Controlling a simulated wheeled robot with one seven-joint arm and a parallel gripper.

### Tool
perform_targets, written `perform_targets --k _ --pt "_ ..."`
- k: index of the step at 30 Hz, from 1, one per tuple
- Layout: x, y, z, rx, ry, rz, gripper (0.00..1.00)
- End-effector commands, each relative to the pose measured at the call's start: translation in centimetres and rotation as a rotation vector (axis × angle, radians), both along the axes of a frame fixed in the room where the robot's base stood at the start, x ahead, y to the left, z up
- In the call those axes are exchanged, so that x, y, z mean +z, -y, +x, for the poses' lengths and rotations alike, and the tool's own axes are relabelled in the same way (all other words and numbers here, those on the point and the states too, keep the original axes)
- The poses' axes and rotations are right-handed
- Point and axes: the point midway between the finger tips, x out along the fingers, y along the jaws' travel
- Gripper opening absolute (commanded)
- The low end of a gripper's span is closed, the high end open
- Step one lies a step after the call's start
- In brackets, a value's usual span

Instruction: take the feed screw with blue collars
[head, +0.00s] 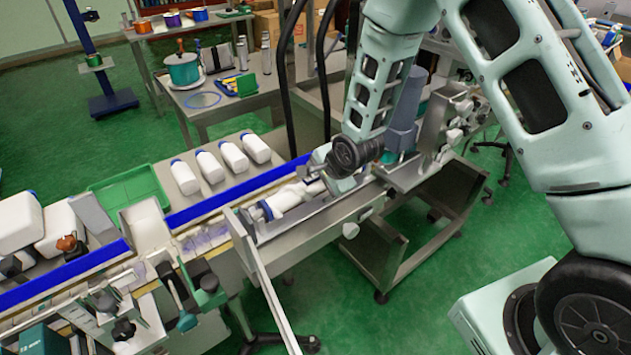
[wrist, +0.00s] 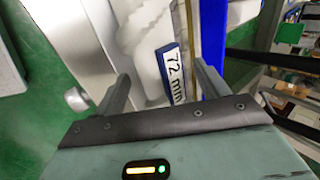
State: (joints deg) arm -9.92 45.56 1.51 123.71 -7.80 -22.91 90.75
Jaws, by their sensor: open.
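The feed screw (head: 287,199) is a white screw lying along the metal channel beside the conveyor in the head view. A blue collar shows at its near-left end; my wrist hides its far end. In the wrist view the white screw (wrist: 143,35) runs up the picture, with a blue collar (wrist: 171,73) marked "72 mm". My gripper (wrist: 163,90) is open, its two fingers on either side of the collar end. I cannot tell how far the fingertips are above it. In the head view my gripper (head: 316,168) is over the screw's far part, mostly hidden by my wrist.
A blue-edged conveyor rail (head: 235,192) runs beside the channel. Several white bottles (head: 208,166) and a green tray (head: 130,190) lie beyond it. A side table (head: 220,95) is behind.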

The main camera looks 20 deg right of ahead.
Motion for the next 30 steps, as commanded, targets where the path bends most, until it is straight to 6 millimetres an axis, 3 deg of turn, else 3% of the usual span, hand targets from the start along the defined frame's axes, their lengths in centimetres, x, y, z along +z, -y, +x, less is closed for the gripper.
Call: perform_targets --k 11,18,30 --pt "-0.71 -0.10 0.46 -0.001 0.001 0.000 0.71" --pt "-0.70 -0.10 0.43 -0.001 0.001 0.000 0.04" --pt "0.01 -0.14 0.56 -0.001 0.005 0.001 0.04"
